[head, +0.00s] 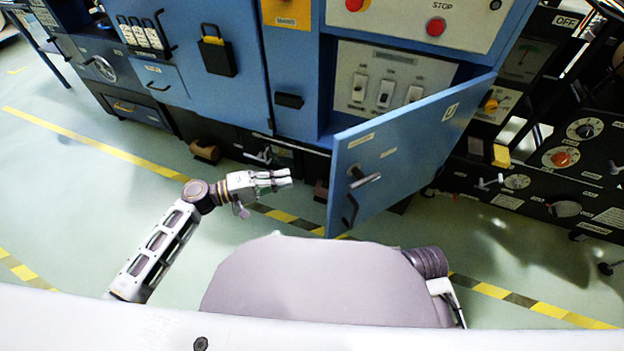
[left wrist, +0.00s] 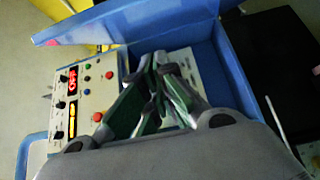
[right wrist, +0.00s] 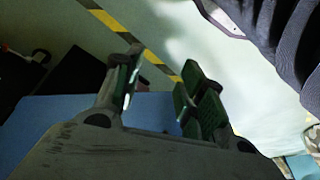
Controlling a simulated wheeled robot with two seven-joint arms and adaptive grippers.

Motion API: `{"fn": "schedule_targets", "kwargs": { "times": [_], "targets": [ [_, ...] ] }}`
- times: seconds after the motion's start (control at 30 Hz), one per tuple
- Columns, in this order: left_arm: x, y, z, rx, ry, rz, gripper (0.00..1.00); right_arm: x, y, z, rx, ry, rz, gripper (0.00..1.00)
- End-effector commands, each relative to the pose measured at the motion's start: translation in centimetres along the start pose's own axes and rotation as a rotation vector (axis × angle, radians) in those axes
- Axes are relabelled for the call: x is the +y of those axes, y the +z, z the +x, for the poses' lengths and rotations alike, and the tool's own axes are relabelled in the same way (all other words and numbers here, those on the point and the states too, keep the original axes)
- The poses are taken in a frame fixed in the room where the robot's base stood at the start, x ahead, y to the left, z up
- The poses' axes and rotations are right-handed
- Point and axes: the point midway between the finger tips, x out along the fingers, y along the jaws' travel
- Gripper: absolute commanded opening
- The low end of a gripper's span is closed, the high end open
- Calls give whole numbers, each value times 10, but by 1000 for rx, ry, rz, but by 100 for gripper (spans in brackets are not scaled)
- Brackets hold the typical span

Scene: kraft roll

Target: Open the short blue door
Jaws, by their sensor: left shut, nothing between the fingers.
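The short blue door (head: 400,150) stands swung out from the blue cabinet, its right edge at the cabinet.
A control panel with a red STOP button (head: 436,26) sits above the opening. Black equipment with knobs (head: 562,158) stands at the right. Blue cabinet fronts (head: 225,55) run left. The green floor (head: 90,180) with yellow tape is clear at the left.

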Motion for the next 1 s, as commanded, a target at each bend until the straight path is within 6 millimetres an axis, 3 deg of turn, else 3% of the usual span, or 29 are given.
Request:
{"fn": "schedule_targets", "kwargs": {
  "times": [0.27, 1.0],
  "targets": [
    [0, 0, 16, -1, 1, 0, 0, 0, 0, -1, 3, -1, 0, 40],
    [0, 0, 93, 0, 1, 1, 0, -3, -7, -14, 35, -7, -1, 40]
  ]
}}
